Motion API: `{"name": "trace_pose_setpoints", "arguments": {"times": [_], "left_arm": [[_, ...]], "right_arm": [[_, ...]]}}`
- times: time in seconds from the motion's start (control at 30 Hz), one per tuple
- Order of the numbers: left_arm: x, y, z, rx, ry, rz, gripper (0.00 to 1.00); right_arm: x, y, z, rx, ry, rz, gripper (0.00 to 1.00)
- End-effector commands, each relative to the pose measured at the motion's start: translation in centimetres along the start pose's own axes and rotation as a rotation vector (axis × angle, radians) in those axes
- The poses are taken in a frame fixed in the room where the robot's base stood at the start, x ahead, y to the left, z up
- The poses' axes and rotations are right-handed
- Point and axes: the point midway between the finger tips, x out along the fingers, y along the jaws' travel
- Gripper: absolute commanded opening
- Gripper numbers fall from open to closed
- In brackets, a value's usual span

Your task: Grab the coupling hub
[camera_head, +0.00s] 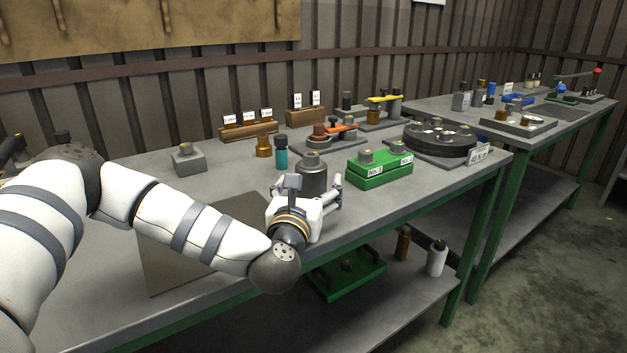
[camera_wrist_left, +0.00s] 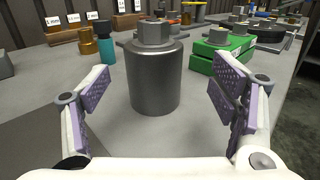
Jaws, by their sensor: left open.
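A dark grey metal cylinder (camera_head: 312,171) with a hexagonal top stands upright on the front table; it looks like the coupling hub. In the left wrist view the cylinder (camera_wrist_left: 156,80) is centred straight ahead. My left gripper (camera_head: 308,192) is open and empty, just on the near side of the cylinder. Its two padded fingers (camera_wrist_left: 160,92) are spread wide, one to each side of the cylinder in that view, with visible gaps and no contact. The cylinder's lower part is partly hidden by the gripper in the head view. My right gripper is not in view.
A green block (camera_head: 380,175) stands close to the right of the cylinder. A teal bottle (camera_head: 281,155) and an amber piece (camera_head: 263,147) stand behind left. A grey block (camera_head: 188,160) is farther left. A dark mat (camera_head: 180,255) lies at the near left.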

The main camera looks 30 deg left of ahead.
Motion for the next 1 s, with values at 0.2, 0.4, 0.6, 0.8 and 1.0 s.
{"name": "trace_pose_setpoints", "arguments": {"times": [0.2, 0.4, 0.6, 0.8, 1.0], "left_arm": [[3.5, 0.7, 0.3, 0.001, -0.004, 0.001, 0.79], [5.9, 0.7, 0.0, 0.001, 0.001, -0.003, 0.79], [5.9, 0.7, 0.0, 0.001, 0.002, -0.003, 0.77], [5.9, 0.7, 0.0, 0.001, 0.002, -0.002, 0.32], [6.0, 0.7, 0.3, -0.001, -0.005, -0.002, 0.0]], "right_arm": [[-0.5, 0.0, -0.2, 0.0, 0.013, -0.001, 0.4], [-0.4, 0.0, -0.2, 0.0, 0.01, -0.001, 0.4], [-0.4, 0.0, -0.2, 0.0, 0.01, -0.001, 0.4], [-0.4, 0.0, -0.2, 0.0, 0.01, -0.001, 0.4], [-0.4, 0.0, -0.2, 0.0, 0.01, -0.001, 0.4]]}}
